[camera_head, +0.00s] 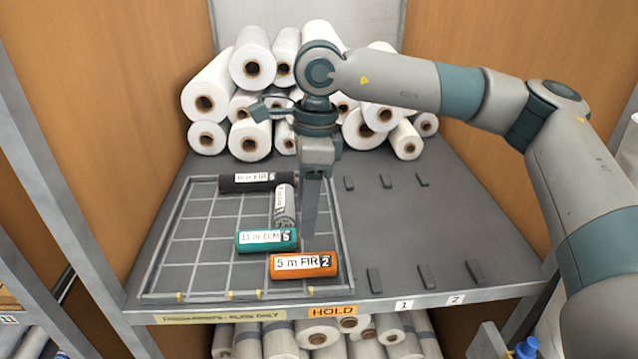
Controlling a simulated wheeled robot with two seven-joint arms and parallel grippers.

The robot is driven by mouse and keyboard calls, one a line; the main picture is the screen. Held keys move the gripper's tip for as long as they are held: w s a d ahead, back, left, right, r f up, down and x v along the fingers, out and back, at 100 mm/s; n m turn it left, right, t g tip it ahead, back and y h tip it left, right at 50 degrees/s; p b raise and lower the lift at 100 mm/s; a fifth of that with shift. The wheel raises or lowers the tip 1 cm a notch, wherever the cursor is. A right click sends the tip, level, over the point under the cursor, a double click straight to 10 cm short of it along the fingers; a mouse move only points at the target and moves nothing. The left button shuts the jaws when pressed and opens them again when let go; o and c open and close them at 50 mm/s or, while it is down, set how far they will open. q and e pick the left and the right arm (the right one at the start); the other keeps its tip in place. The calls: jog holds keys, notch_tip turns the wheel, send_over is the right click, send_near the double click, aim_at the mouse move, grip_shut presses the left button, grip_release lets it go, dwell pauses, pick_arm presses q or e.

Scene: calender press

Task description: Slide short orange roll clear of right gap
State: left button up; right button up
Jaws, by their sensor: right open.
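The short orange roll (303,265) lies crosswise near the front right corner of the gridded tray (185,268). Its label reads "5 m FIR 2". Its right end is close to the tray's right rim. My right gripper (309,236) points straight down just behind the orange roll, with its jaws open. The fingers are seen nearly edge-on, and whether they touch the roll cannot be told. The teal roll (266,241) lies just behind and left of the orange one. My left gripper is out of view.
Several small grey blocks (425,277) are on the bare shelf to the right. White rolls (251,67) are stacked behind. A HOLD label (333,310) marks the front edge.

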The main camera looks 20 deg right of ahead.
aim_at(274, 258)
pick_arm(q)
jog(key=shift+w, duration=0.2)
pick_arm(e)
jog(key=shift+h, duration=0.7)
jog(key=d, duration=0.1)
jog(key=w+d+r, duration=0.1)
jog(key=d, duration=0.1)
jog(key=shift+w+d+r, duration=0.25)
jog(key=shift+d+r, duration=0.15)
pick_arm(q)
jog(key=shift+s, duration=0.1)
pick_arm(e)
jog(key=shift+f, duration=0.1)
notch_tip(274, 258, down, 10)
jog(key=p, duration=0.3)
jog(key=shift+f, duration=0.15)
notch_tip(274, 258, down, 5)
jog(key=shift+r+p, duration=0.1)
jog(key=shift+p, duration=0.75)
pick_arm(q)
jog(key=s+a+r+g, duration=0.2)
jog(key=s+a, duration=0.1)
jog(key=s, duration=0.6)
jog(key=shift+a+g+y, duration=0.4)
pick_arm(e)
jog(key=shift+f, duration=1.1)
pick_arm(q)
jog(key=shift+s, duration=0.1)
